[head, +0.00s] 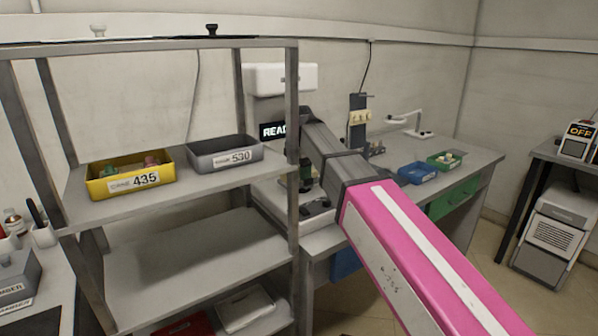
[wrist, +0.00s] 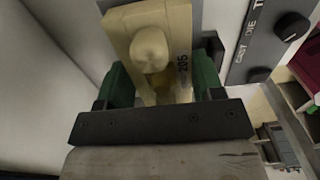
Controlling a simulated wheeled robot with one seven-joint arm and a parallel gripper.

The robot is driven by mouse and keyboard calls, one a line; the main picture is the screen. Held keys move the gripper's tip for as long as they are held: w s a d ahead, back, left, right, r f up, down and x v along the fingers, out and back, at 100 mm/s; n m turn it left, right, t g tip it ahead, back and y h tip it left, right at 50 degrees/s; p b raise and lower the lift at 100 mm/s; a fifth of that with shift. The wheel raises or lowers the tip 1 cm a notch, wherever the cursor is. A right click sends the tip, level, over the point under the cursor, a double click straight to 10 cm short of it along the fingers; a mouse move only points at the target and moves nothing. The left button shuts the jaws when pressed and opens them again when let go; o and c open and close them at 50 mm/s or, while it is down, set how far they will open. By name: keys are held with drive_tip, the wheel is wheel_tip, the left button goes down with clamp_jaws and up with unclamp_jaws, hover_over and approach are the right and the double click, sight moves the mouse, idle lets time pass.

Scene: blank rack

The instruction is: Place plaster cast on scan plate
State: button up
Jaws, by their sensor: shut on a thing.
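My gripper (wrist: 160,78) shows in the wrist view with its green fingers on both sides of a cream plaster cast (wrist: 118,30). The cast has a rounded knob on its face and the number 205 on its side. In the head view the gripper (head: 303,180) is at the far bench, below a display reading "READ", mostly hidden by my arm and the rack post. The cast cannot be made out there. A pale plate-like surface (head: 317,207) lies below the gripper; I cannot tell whether it is the scan plate or whether the cast touches anything.
A grey panel (wrist: 262,50) with dark knobs and the words CAST and DIE is close right of the cast. The rack (head: 292,120) holds a yellow bin (head: 110,186) marked 435 and a grey bin (head: 203,161) marked 530. Blue (head: 417,177) and green bins (head: 433,163) stand on the bench.

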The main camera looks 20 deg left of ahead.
drive_tip(key=shift+f, duration=0.2)
drive_tip(key=o, duration=0.8)
drive_tip(key=shift+o, duration=0.2)
wheel_tip(320, 180, up, 12)
drive_tip(key=shift+r, duration=0.15)
